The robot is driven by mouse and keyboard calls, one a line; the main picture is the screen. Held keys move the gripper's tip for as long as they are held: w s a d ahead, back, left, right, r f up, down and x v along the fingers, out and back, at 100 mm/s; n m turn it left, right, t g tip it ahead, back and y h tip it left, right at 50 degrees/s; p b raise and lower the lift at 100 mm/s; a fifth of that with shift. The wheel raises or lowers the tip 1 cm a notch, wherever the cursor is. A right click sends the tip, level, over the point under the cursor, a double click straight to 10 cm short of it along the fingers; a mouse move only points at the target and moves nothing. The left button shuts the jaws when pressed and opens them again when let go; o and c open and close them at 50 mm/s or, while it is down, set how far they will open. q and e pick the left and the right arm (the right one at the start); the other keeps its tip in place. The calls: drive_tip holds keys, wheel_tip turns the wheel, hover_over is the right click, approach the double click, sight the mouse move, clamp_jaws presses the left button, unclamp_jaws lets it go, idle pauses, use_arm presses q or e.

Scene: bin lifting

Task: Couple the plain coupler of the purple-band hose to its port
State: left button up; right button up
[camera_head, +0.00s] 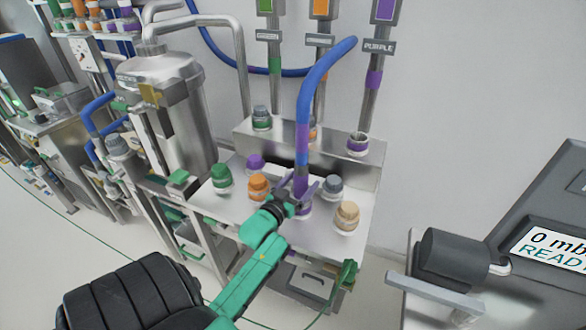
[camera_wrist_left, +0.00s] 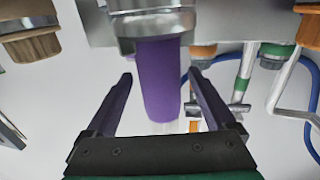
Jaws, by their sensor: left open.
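The blue hose (camera_head: 311,90) comes down to the bench, with a purple band (camera_head: 302,140) on its lower part. My left gripper (camera_head: 303,188) is at the hose's lower end, just above a purple-ringed fitting (camera_head: 304,210) on the bench. In the left wrist view a purple cylindrical part (camera_wrist_left: 160,85) with a metal collar (camera_wrist_left: 152,22) stands between my open fingers (camera_wrist_left: 160,76), with gaps on both sides. The gripper hides the coupler's lower end in the head view. A purple-ringed port (camera_head: 357,144) sits below the PURPLE sign (camera_head: 378,46). My right gripper is not in view.
Orange (camera_head: 259,186), green (camera_head: 221,178), grey (camera_head: 331,186) and tan (camera_head: 347,215) fittings stand close around the left gripper on the bench (camera_head: 318,228). The raised back ledge (camera_head: 290,143) carries several ports.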

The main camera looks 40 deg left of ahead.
use_arm(q)
drive_tip(key=s+d+b, duration=0.2)
drive_tip(key=s, duration=1.2)
drive_tip(key=shift+d, duration=0.15)
